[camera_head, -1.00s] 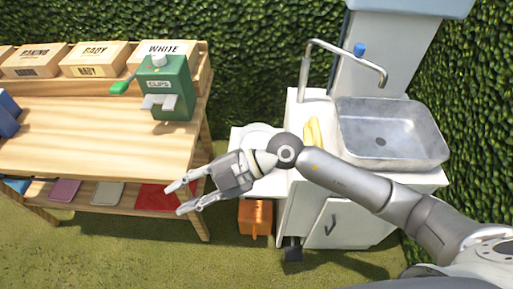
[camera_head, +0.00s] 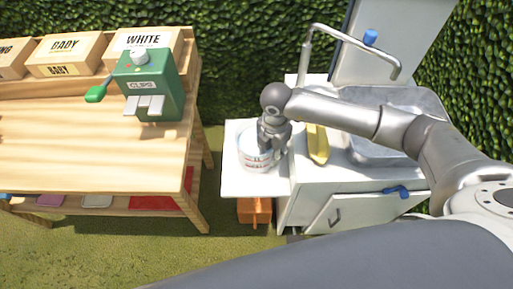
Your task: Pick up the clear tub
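A pale round tub, probably the clear tub (camera_head: 256,163), stands on the white side shelf (camera_head: 238,182) left of the sink. My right gripper (camera_head: 266,152) points down at the tub's right side. Its fingers overlap the tub in the picture and are partly hidden by the wrist. I cannot tell whether they touch it or how far they are open. My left gripper is not in view.
A yellow object (camera_head: 317,143) lies just right of the gripper, beside the metal sink (camera_head: 385,150) and its faucet (camera_head: 355,38). An orange box (camera_head: 254,211) is under the shelf. A wooden table (camera_head: 90,155) with a green clips dispenser (camera_head: 150,85) stands left, across a grass gap.

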